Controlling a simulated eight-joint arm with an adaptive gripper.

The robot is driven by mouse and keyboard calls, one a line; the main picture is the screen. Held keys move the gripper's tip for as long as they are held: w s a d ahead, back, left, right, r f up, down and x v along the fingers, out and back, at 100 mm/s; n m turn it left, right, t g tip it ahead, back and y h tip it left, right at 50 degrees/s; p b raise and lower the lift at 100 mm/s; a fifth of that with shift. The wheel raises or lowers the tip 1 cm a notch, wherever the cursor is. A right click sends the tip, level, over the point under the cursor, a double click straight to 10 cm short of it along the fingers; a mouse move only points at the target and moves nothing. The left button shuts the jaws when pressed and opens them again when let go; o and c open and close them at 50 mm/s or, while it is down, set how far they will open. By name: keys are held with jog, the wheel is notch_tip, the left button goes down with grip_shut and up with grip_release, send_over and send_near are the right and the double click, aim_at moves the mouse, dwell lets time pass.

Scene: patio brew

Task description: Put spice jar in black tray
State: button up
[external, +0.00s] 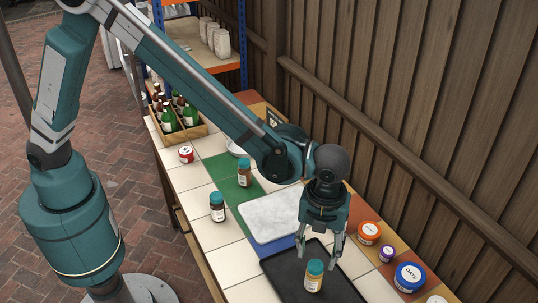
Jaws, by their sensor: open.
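A spice jar (314,275) with an orange-brown body, pale label and teal lid stands upright on the black tray (283,275) at the front of the counter. My gripper (322,252) is open, pointing down above the tray, close behind and above the jar. I cannot tell from this view whether a finger touches the jar. Two similar teal-lidded jars stand upright away from the tray: one (244,173) on the green mat and one (217,207) on the pale tiles.
A white marble board (270,217) lies behind the tray. A bottle crate (185,133) and a small red-labelled tin (186,154) are at the far left.

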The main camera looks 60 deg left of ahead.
jog(key=shift+a+r, duration=0.1)
jog(key=a+r+n+t, duration=0.1)
jog(key=a+r+n, duration=0.4)
jog(key=a, duration=0.6)
jog(key=s+a+r+n+t+h, duration=0.1)
jog(key=a+r+n, duration=0.2)
jog(key=a+r, duration=0.6)
jog(key=a+r+n+t, duration=0.1)
jog(key=a+r+n, duration=0.4)
jog(key=a, duration=0.7)
jog(key=s+a+n+t, duration=0.2)
jog(key=s+a+n, duration=0.5)
jog(key=a, duration=0.6)
jog(key=s+a+r+n+t+y, duration=0.1)
jog(key=s+a+n+t, duration=0.1)
jog(key=s+a+n, duration=0.5)
jog(key=s+a, duration=0.4)
jog(key=a, duration=0.1)
jog(key=shift+a+r, duration=0.15)
jog(key=shift+a, duration=0.25)
